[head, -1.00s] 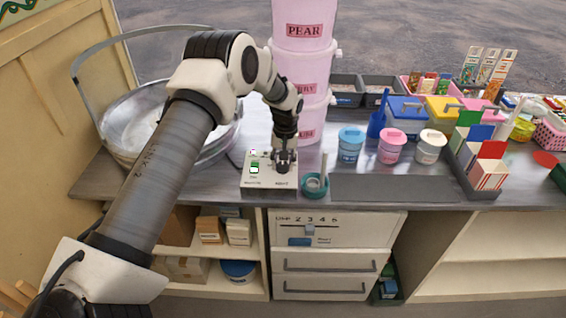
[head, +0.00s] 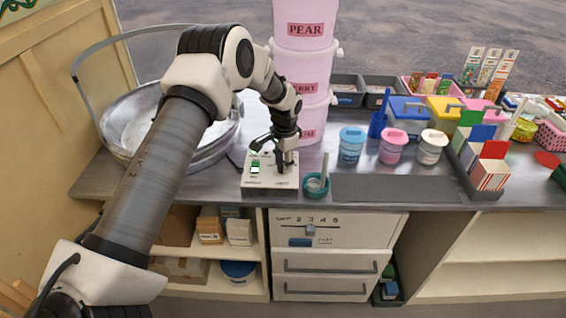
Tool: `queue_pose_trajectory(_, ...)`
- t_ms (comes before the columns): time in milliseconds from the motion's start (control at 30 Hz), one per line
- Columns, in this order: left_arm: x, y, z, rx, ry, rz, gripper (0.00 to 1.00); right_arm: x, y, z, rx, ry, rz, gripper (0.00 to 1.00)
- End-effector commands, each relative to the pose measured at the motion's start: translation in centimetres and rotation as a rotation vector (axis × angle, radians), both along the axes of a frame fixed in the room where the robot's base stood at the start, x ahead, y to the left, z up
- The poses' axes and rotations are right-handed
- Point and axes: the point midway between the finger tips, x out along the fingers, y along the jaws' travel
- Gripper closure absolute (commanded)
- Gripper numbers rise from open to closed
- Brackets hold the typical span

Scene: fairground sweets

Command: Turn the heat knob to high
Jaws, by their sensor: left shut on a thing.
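The white control box (head: 257,184) stands near the counter's front edge, with a lit green switch (head: 255,168) on its left half and small labels along the front. The heat knob is on the box's right half, hidden behind my fingers, so its pointing direction cannot be read. My left gripper (head: 284,167) reaches down from above and is shut on the knob. A dark part of the gripper sticks out left above the green switch. My right gripper is not in view.
A metal bowl (head: 212,150) stands left of the box. Stacked pink tubs (head: 303,62) rise behind it. A small teal cup (head: 316,187) sits close on its right. Lidded tubs (head: 352,147) stand further right. A dark mat (head: 395,188) is clear.

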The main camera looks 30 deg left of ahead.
Motion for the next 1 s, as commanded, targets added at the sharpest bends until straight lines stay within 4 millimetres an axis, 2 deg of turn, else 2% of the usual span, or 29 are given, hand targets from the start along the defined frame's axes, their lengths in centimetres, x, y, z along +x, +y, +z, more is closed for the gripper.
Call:
queue_pose_trajectory(33, -0.35, -0.10, -0.46, -0.003, 0.010, -0.029, 0.97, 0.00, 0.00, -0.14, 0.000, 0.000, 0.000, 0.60)
queue_pose_trajectory(400, -0.35, -0.10, -0.43, -0.003, 0.010, -0.168, 0.97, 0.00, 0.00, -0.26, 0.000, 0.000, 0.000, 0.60)
queue_pose_trajectory(867, -0.34, -0.12, -0.42, -0.003, 0.011, -0.181, 0.97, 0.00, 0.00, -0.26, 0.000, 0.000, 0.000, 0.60)
queue_pose_trajectory(900, -0.34, -0.12, -0.41, -0.003, 0.010, -0.181, 0.52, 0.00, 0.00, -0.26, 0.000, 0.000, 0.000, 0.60)
queue_pose_trajectory(933, -0.31, -0.11, -0.40, -0.003, 0.010, -0.181, 0.41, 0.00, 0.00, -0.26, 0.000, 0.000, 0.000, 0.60)
queue_pose_trajectory(967, -0.29, -0.11, -0.37, -0.002, 0.009, -0.181, 0.37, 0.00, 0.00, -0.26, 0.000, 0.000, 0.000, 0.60)
queue_pose_trajectory(1000, -0.25, -0.09, -0.33, -0.002, 0.007, -0.181, 0.37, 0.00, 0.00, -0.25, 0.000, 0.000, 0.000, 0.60)
